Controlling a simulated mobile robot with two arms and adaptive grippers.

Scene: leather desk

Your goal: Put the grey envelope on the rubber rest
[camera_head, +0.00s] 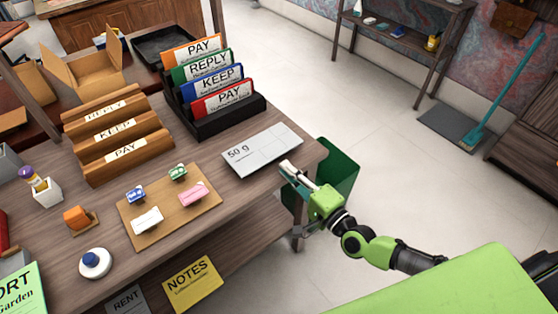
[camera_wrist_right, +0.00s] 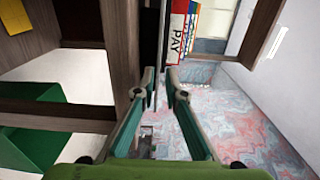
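A flat light-grey rectangle marked "50 g" (camera_head: 262,150), which looks like the grey envelope, lies on the desk near its right edge. My right gripper (camera_head: 288,168) is beside its near right corner in the head view. A tan mat (camera_head: 134,222) carries several small coloured pieces. I cannot tell for certain which thing is the rubber rest. My left gripper is not in view.
A black rack (camera_head: 232,122) with coloured PAY, REPLY and KEEP dividers stands behind the grey rectangle. Wooden sorters (camera_head: 125,152) stand to the left. A green bin (camera_head: 338,172) is below the desk's right edge. The floor to the right is mostly clear.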

